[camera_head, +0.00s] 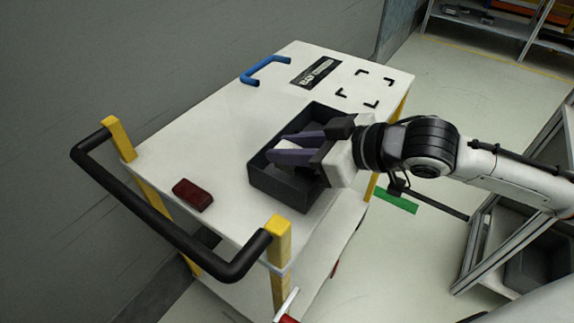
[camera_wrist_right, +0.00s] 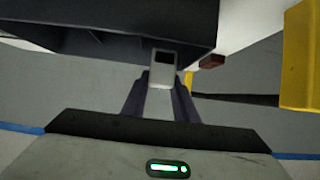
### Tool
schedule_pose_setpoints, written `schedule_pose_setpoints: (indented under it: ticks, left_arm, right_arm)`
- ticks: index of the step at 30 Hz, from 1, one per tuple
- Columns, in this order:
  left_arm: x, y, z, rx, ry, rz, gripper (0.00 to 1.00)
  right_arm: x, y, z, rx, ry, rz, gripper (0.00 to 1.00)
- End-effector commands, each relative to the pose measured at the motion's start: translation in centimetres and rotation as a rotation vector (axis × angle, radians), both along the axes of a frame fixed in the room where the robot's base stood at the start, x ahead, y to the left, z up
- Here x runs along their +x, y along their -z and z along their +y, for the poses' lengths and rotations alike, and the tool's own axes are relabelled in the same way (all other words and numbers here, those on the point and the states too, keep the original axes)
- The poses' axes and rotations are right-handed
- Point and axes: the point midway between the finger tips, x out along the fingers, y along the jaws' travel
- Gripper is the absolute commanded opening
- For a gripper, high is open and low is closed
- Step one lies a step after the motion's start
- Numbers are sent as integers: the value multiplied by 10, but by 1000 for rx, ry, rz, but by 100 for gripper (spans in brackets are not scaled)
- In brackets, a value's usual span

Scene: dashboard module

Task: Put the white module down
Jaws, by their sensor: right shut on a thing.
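The white module (camera_head: 288,149) is between the fingers of my right gripper (camera_head: 290,148), over the dark bin (camera_head: 282,188) on the cart top. The fingers partly cover it in the head view. In the right wrist view the module (camera_wrist_right: 162,60) shows as a pale block with a dark window, held at the fingertips (camera_wrist_right: 161,80), with the dark bin wall (camera_wrist_right: 95,25) above and behind it in the picture. My right gripper is shut on the module. I cannot tell whether the module touches the bin. My left gripper is not in view.
The white cart top (camera_head: 220,130) has a dark red block (camera_head: 193,195), a blue handle (camera_head: 265,69), a black label (camera_head: 315,72) and black corner marks (camera_head: 372,103). A black push bar (camera_head: 165,225) on yellow posts (camera_head: 278,240) runs along the near end.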

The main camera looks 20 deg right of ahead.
Motion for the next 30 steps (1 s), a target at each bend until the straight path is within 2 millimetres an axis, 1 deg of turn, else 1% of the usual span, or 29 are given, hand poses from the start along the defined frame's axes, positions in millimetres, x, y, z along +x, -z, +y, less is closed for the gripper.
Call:
schedule_pose_setpoints:
  ticks: [1, 5, 12, 18, 22, 23, 24, 30]
  left_arm:
    - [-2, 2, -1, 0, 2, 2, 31]
    - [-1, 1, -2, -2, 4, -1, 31]
    - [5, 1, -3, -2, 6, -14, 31]
    - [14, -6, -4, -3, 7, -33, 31]
    - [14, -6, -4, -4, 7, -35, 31]
    - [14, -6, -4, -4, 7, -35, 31]
    - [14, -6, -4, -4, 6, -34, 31]
    - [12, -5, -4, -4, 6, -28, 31]
  right_arm:
    - [0, 6, 0, 2, 0, 1, 4]
    - [0, 14, 0, 1, 0, 1, 4]
    - [0, 46, 0, 0, 1, 1, 4]
    - [0, 45, 0, 1, 1, -2, 4]
    - [0, 48, 0, 1, 0, 0, 4]
    - [0, 48, 0, 1, 0, -1, 30]
    - [0, 47, 0, 1, 0, -1, 34]
    - [0, 47, 0, 0, 1, -1, 34]
